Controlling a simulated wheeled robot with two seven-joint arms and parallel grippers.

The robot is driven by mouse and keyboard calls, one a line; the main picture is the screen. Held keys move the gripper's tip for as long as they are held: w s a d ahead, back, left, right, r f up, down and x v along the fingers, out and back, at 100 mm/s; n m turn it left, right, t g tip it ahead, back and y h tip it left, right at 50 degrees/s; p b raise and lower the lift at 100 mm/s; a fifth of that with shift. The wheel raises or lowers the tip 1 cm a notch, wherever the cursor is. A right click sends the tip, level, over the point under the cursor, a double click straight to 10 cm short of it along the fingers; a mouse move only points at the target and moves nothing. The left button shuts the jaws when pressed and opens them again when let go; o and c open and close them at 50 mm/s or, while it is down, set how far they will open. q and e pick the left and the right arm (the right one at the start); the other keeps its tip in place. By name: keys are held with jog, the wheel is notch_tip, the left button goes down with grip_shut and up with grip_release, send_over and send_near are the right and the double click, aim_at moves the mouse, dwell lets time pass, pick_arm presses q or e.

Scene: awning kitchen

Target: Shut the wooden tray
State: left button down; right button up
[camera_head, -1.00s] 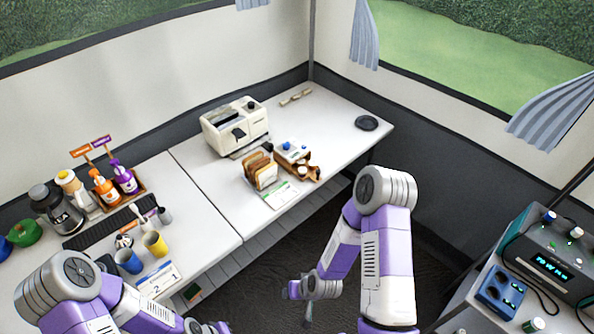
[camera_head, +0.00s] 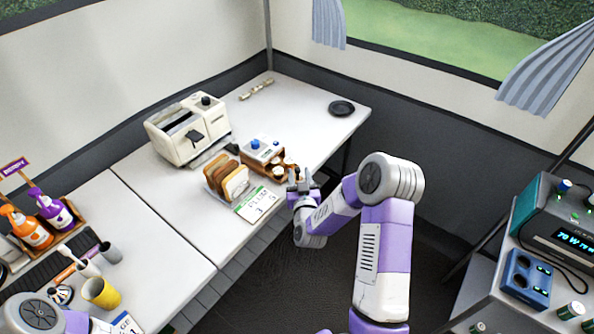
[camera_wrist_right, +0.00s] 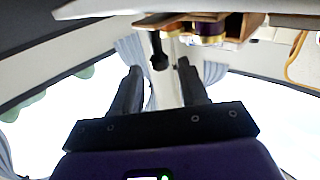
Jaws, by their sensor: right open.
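My left gripper is out of view.
A black disc (camera_head: 342,108) lies at the far right. The table between disc and tray is clear.

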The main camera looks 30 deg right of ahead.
aim_at(298, 171)
jog(key=shift+x, duration=1.55)
jog(key=shift+c, duration=0.2)
grip_shut()
